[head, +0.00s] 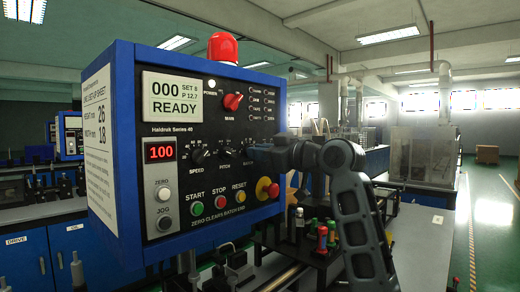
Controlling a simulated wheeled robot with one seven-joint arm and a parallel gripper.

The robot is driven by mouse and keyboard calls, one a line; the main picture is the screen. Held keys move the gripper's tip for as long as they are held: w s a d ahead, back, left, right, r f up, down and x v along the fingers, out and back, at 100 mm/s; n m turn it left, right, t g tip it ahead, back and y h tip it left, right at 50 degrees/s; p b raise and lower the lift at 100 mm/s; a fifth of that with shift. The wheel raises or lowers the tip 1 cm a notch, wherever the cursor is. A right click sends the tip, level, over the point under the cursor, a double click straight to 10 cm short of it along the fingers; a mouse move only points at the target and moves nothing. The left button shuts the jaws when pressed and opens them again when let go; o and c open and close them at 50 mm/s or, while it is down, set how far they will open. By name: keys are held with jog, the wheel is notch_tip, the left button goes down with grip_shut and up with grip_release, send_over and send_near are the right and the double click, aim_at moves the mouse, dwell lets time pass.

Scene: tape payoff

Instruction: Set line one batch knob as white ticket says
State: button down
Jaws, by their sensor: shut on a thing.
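The blue control cabinet (125,150) has a black front with a row of small black knobs. The speed knob (200,157) and pitch knob (224,153) show clearly. My gripper (258,158) is at the right end of this row, shut on what seems to be the batch knob, which it mostly hides along with its scale. The display (172,98) reads 000, SET 8, P 12.7, READY. A red readout (161,151) shows 100. A white set-up sheet (98,140) on the cabinet's left side shows 26 and 18; its smaller print is unclear. I cannot tell which paper is the white ticket.
A red main switch (233,102) sits above the row. Start, stop and reset buttons and a red emergency stop (273,190) lie below, close under my gripper. Several coloured-handled tools (322,238) stand on the bench at the lower right. The green floor at far right is open.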

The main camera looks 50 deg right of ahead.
dwell(0.3)
jog(key=c, duration=1.2)
grip_release()
jog(key=shift+o, duration=0.2)
jog(key=s+b, duration=0.1)
jog(key=s, duration=0.6)
jog(key=shift+s+d+b, duration=0.15)
jog(key=shift+s+b, duration=0.2)
jog(key=shift+s, duration=0.05)
